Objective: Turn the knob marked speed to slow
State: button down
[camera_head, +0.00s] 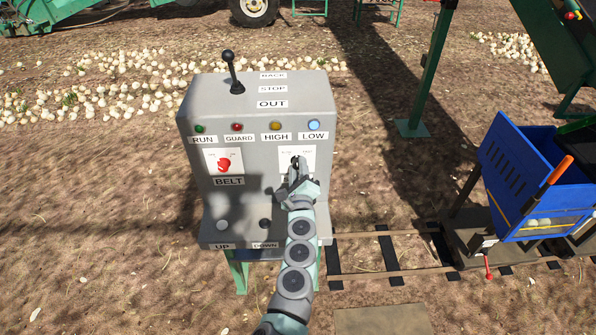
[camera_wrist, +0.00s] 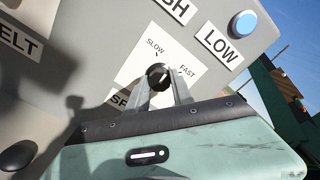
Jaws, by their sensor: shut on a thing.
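The black speed knob (camera_wrist: 157,75) sits on a white plate (camera_wrist: 135,70) marked SLOW and FAST, on the sloped face of a grey control box. My gripper (camera_wrist: 162,84) is shut on the knob, with one finger at each side. A pale mark shows on the knob, on the side towards FAST, but its exact pointing is hard to tell. The SPEED label is partly hidden by a finger. In the head view my gripper (camera_head: 297,172) covers most of the knob and the lower plate.
The grey box (camera_head: 190,120) also carries a red BELT knob (camera_head: 224,164), a row of lamps, a black lever (camera_head: 232,72) on top and UP and DOWN buttons below. A blue crate (camera_head: 508,170) stands on a cart at right.

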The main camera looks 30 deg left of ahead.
jog(key=n+b, duration=0.3)
jog(key=n, duration=0.4)
jog(key=shift+n, duration=0.3)
dwell(0.3)
jog(key=c, duration=1.1)
grip_release()
